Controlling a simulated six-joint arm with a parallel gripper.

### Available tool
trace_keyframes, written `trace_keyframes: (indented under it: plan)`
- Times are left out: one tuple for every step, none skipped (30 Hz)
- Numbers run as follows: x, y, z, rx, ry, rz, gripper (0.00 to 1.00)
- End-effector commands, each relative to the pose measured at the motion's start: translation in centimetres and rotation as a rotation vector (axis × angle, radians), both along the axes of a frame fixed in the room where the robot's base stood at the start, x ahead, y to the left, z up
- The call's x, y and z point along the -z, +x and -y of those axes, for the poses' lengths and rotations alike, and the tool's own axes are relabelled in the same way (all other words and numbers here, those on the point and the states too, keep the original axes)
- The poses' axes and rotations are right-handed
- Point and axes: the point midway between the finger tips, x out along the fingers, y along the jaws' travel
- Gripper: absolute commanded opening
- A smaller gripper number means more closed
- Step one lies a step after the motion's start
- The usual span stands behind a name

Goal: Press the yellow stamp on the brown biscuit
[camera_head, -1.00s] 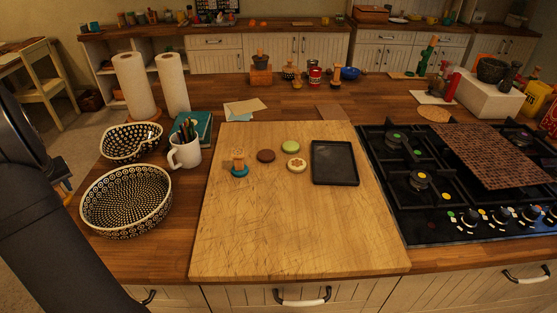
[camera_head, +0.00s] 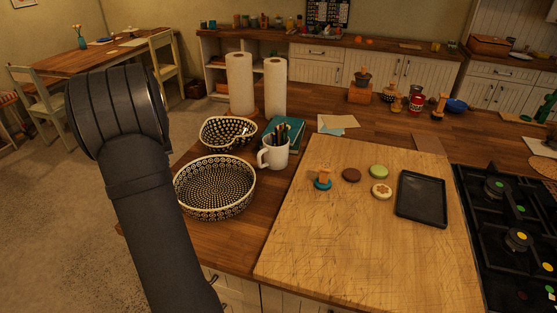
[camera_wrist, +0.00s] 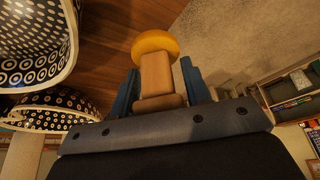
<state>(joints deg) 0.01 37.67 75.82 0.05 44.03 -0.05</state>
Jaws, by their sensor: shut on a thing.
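In the wrist view, my gripper (camera_wrist: 158,88) is shut on the wooden handle of the yellow stamp (camera_wrist: 155,42). The stamp's round yellow head points away from my gripper and is clear of any biscuit. In the head view, the brown biscuit (camera_head: 352,174) lies flat on the wooden board (camera_head: 350,250). My gripper and the yellow stamp are out of the head view, where only my arm shows at the left.
A pale biscuit with a pattern (camera_head: 381,191) and a black tray (camera_head: 421,199) lie on the board. Two patterned bowls (camera_head: 214,213) (camera_head: 227,147) and a white mug (camera_head: 274,155) stand left of it. The stove (camera_head: 505,235) is at the right. The board's front is bare.

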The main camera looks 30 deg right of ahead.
Motion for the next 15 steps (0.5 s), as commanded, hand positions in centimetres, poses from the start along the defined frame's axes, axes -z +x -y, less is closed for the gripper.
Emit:
trace_keyframes:
  plan:
    - [0.0,0.0,0.0,0.000,0.000,0.000,0.16]
    - [0.0,0.0,0.0,0.000,0.000,0.000,0.16]
    - [0.0,0.0,0.0,0.000,0.000,0.000,0.16]
    - [-0.1,0.0,0.1,0.002,0.000,0.001,0.16]
    - [-0.2,0.0,0.2,0.006,0.000,0.001,0.16]
    - [-0.4,0.0,0.6,0.015,0.000,0.002,0.16]
    - [-0.6,0.0,1.0,0.025,0.000,0.002,0.16]
    - [-0.9,0.0,1.5,0.039,0.000,0.003,0.16]
    - [-1.4,-0.1,2.4,0.061,0.001,0.003,0.16]
    - [-1.8,-0.1,3.2,0.083,0.000,0.003,0.16]
    - [-2.2,-0.2,4.2,0.104,0.000,0.003,0.16]
    - [-2.7,-0.3,5.7,0.137,-0.001,0.003,0.16]
    - [-3.1,-0.5,6.9,0.160,-0.001,0.003,0.16]
    - [-3.6,-0.7,8.2,0.184,-0.001,0.003,0.16]
    - [-4.2,-0.9,9.9,0.219,0.000,0.005,0.16]
